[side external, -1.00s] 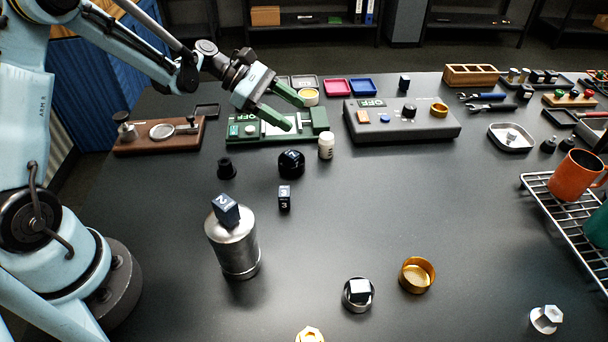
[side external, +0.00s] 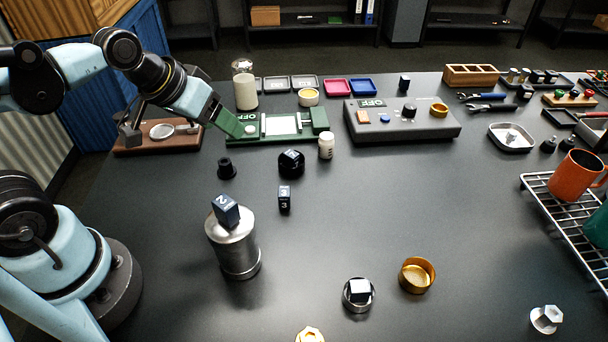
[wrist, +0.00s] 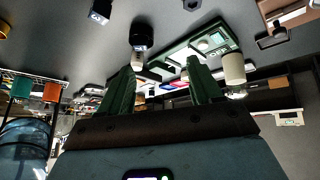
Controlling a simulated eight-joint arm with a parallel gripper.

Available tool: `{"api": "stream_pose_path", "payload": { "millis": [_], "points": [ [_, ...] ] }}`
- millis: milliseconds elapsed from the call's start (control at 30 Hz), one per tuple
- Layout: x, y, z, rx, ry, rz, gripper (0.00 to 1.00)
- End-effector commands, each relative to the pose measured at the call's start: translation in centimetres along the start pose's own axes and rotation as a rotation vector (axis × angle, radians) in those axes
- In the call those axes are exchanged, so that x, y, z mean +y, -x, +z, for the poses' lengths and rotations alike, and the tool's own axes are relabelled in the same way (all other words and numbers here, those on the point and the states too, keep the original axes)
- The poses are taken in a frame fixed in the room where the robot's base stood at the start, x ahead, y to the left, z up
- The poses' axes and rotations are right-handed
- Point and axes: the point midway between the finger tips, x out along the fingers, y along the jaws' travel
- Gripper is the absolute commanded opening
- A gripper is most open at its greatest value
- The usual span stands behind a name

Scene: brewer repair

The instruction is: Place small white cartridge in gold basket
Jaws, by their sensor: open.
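The small white cartridge (side external: 326,150), with dark marks on its side, stands upright on the table right of the green fixture (side external: 272,136). It also shows in the wrist view (wrist: 137,62), near the tip of the left finger. The gold basket (side external: 417,285) is an open round cup at the front of the table, right of centre. My gripper (side external: 236,126) is at the left end of the green fixture, left of the cartridge and apart from it. In the wrist view my gripper (wrist: 160,66) has its two green fingers spread with nothing held between them.
A black round part (side external: 291,168) with a die stands close by the cartridge. A larger white cylinder (side external: 245,92) stands behind the fixture. A metal canister (side external: 236,252) with a die on top stands left of centre. The table's middle right is clear.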

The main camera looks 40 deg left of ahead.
Motion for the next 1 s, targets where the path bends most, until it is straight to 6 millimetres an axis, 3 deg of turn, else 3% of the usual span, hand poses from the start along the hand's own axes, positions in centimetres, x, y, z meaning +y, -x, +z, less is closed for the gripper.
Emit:
{"api": "stream_pose_path", "payload": {
  "millis": [200, 667, 833, 1000],
  "points": [
    [-0.5, 0.4, 0.8, 0.036, -0.144, -0.039, 0.64],
    [-0.5, 0.4, 0.7, 0.034, -0.15, -0.04, 0.64],
    [0.3, 0.6, -1.2, -0.002, -0.194, -0.028, 0.64],
    [1.8, 0.1, -4.8, -0.074, -0.287, 0.002, 0.64]
  ]
}}
